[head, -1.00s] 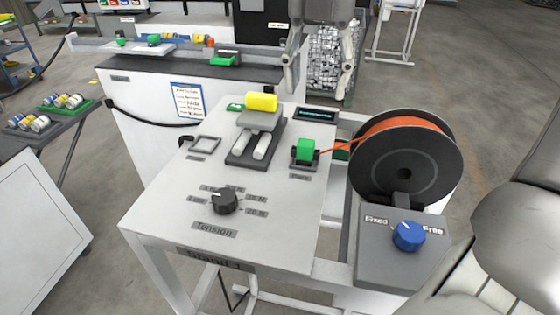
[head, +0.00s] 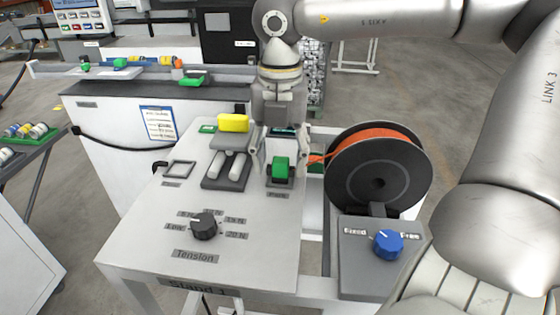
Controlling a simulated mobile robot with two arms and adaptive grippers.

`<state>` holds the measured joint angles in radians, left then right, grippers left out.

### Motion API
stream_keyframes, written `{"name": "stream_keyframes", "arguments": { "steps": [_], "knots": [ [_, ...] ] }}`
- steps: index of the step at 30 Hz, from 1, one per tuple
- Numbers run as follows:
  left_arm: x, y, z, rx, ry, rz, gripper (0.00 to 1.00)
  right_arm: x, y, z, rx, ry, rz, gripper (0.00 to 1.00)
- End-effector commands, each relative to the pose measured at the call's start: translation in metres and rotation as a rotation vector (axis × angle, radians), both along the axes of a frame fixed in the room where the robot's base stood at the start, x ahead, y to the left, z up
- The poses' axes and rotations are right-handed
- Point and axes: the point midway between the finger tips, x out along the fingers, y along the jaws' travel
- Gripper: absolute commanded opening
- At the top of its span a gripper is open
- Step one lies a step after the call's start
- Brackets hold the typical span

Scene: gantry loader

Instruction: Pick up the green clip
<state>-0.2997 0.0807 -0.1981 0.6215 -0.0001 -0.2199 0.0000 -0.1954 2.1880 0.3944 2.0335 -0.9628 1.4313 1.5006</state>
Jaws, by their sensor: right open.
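The green clip (head: 280,166) sits upright in a small dark holder (head: 279,181) on the right side of the light grey stand top. Orange line from the reel (head: 378,180) runs to it. My right gripper (head: 278,152) is open and points down, just behind or around the top of the clip, with one finger on each side in the picture. I cannot tell whether the fingers touch the clip. My left gripper is not in view.
Left of the clip stands a dark block with two white rollers and a yellow block (head: 233,123). A black tension knob (head: 204,226) is in front. A blue knob (head: 388,244) sits on a grey box at right.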

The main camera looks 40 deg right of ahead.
Motion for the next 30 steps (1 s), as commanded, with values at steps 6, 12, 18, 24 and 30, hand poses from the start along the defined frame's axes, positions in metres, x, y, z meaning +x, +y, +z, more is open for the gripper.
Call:
{"name": "stream_keyframes", "arguments": {
  "steps": [6, 12, 18, 24, 30],
  "knots": [
    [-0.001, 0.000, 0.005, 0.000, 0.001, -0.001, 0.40, 0.000, 0.000, -0.015, -0.001, -0.001, -0.002, 0.52],
    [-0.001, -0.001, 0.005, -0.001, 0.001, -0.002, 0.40, 0.000, 0.000, -0.016, 0.000, -0.001, -0.002, 0.48],
    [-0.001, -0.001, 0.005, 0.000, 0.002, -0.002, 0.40, 0.000, -0.001, -0.015, -0.001, -0.002, -0.002, 0.22],
    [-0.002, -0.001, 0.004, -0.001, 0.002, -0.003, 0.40, 0.000, 0.000, -0.015, -0.001, -0.002, -0.002, 0.03],
    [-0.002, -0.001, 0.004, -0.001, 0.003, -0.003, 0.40, 0.000, -0.001, -0.014, -0.001, -0.003, -0.003, 0.02]
  ]
}}
